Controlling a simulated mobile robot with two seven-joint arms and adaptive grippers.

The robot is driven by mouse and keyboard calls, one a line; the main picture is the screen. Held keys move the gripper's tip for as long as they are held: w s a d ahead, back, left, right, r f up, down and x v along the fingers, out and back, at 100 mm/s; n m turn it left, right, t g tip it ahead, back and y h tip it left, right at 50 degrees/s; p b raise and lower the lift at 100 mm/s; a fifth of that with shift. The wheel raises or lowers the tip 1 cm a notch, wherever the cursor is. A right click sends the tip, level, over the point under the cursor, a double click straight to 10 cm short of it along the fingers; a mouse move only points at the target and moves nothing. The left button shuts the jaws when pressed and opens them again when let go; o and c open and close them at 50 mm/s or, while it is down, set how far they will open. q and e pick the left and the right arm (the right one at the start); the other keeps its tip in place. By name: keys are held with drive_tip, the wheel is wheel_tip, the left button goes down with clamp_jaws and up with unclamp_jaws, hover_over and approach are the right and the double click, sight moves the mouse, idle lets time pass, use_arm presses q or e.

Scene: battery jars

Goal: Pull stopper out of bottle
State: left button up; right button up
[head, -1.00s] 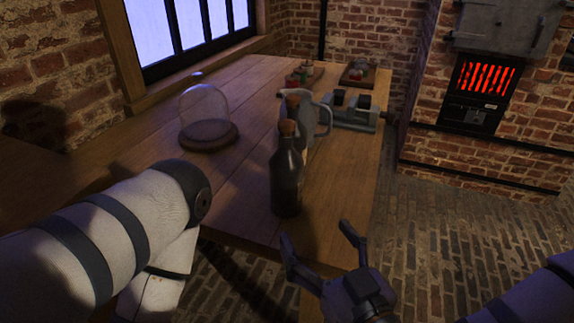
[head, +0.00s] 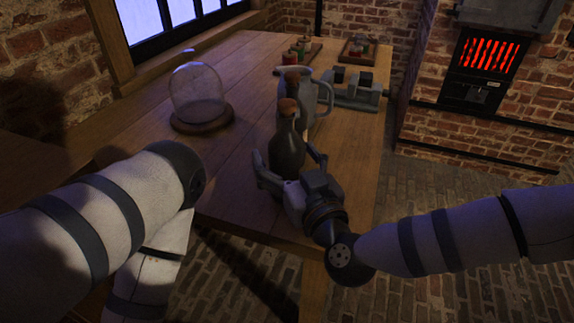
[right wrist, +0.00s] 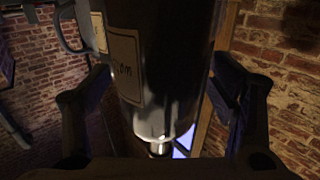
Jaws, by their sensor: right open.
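A dark bottle (head: 287,152) stands upright on the wooden table, with a brown cork stopper (head: 289,107) seated in its neck. My right gripper (head: 290,172) is open, its two fingers on either side of the bottle's lower body. In the right wrist view the dark bottle (right wrist: 165,70) with a pale label fills the space between the open fingers (right wrist: 165,95). I cannot tell whether either finger touches the glass. The stopper cannot be made out in the wrist view. My left arm shows at the left of the head view; its gripper is not in view.
A grey jug (head: 322,97) with a handle stands close behind the bottle. A glass dome on a wooden base (head: 203,118) is at the left. A vice-like metal device (head: 352,92) and trays of small items (head: 297,58) are farther back. The table's middle left is clear.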

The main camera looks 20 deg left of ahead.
sight(293, 148)
drive_tip(key=shift+r, duration=0.1)
drive_tip(key=c, duration=1.6)
wheel_tip(293, 148, up, 4)
drive_tip(key=shift+p, duration=0.4)
use_arm(q)
drive_tip(key=shift+w+r+p, duration=0.3)
drive_tip(key=shift+w+r, duration=0.4)
drive_tip(key=shift+r, duration=0.1)
use_arm(e)
drive_tip(key=w+d+r, duration=0.1)
drive_tip(key=d+r, duration=0.2)
drive_tip(key=d, duration=0.1)
drive_tip(key=w+d+r, duration=0.1)
drive_tip(key=d+r, duration=0.2)
drive_tip(key=d, duration=0.2)
drive_tip(key=w+d+r, duration=0.1)
drive_tip(key=d+r, duration=0.2)
drive_tip(key=d, duration=0.1)
drive_tip(key=shift+w+d, duration=0.3)
drive_tip(key=shift+w, duration=0.1)
